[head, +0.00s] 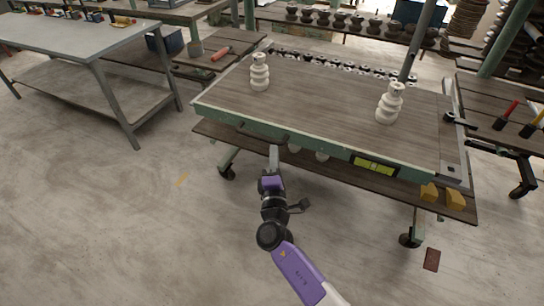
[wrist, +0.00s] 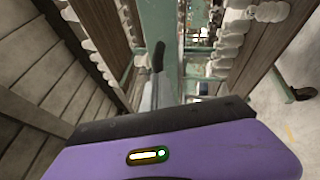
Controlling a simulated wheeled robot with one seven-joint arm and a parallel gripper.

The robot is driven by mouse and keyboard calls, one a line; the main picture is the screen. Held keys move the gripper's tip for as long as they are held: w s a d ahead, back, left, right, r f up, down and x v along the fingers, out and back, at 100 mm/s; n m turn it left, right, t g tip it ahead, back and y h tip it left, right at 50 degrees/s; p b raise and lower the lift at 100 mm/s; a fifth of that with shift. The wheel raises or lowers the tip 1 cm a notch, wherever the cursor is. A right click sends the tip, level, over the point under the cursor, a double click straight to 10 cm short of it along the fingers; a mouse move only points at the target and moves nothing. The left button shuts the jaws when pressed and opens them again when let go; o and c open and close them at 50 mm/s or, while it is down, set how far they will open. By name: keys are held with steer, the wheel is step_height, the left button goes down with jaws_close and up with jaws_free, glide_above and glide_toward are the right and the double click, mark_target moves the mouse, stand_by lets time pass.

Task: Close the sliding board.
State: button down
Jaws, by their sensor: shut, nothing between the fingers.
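A green-framed wheeled bench has a grey-brown wooden top (head: 320,105). Below the top, a darker plank board (head: 390,185) sticks out past the green front rail (head: 315,145). I cannot tell for sure which of these is the sliding board. My gripper (head: 274,152) is shut and empty at the front rail, left of the middle of the bench. Whether it touches the rail is unclear. In the wrist view its closed fingers (wrist: 156,75) point along the green frame (wrist: 158,25), between dark planks and a wooden surface.
Two white stacked clay pieces (head: 260,72) (head: 389,104) stand on the top. A yellow-green level (head: 374,167) is at the front rail, and yellow wedges (head: 455,199) lie on the lower planks. A grey table (head: 75,38) stands left. The floor in front is mostly clear.

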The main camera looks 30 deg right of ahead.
steer(key=b, duration=1.7)
glide_toward(303, 109)
steer(key=w+d, duration=0.2)
steer(key=w, duration=0.1)
steer(key=w+d+f, duration=0.1)
steer(key=w+d, duration=0.1)
steer(key=w, duration=0.2)
steer(key=w+d+f, duration=0.1)
steer(key=w+d, duration=0.1)
steer(key=w, duration=0.2)
steer(key=shift+w+d+r, duration=0.1)
steer(key=shift+w+d, duration=0.1)
steer(key=shift+d, duration=0.05)
steer(key=shift+w+d+r+b, duration=0.1)
steer(key=shift+d+r+b, duration=0.1)
steer(key=shift+r+b, duration=0.15)
